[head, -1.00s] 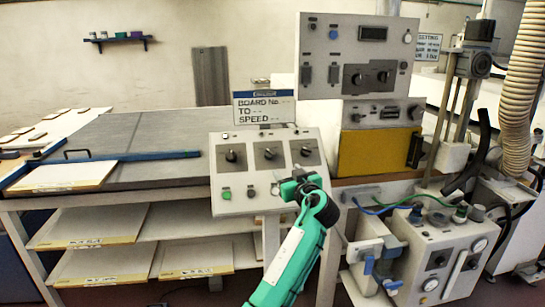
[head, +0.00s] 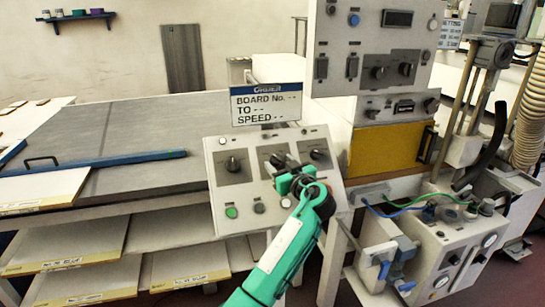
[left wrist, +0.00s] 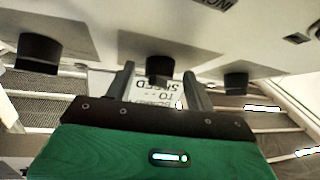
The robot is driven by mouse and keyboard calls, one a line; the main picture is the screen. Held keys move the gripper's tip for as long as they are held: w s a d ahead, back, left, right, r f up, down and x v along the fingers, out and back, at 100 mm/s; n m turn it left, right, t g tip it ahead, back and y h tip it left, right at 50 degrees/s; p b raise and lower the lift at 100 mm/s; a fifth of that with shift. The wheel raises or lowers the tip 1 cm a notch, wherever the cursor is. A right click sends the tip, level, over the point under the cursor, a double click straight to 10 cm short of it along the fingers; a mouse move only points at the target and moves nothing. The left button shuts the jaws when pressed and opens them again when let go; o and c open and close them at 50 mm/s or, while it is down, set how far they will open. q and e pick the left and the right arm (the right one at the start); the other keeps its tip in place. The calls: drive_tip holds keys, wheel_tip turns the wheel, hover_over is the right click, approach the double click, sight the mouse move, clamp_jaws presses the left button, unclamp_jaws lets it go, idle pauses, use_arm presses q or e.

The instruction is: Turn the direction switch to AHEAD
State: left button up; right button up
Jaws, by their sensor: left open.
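A sloping grey control panel (head: 222,190) carries three black rotary knobs in a row: a left knob (head: 233,164), a middle knob (head: 278,160) and a right knob (head: 317,154). Their labels are too small to read, so I cannot tell which one is the direction switch. My left gripper (head: 287,167) is open in front of the middle knob and partly hides it. In the left wrist view the panel appears upside down, and the open fingers (left wrist: 160,88) are on either side of the middle knob (left wrist: 159,68). Contact cannot be told. My right gripper is out of view.
A green button (head: 232,212) and other small controls sit below the knobs. A sign (head: 265,104) stands behind the panel. A taller instrument cabinet (head: 345,25) and a yellow door (head: 383,153) are to the right. A blue bar (head: 120,162) crosses the table at left.

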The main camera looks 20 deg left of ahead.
use_arm(q)
drive_tip(key=shift+w+a, duration=0.1)
drive_tip(key=shift+c, duration=1)
drive_tip(key=c, duration=0.8)
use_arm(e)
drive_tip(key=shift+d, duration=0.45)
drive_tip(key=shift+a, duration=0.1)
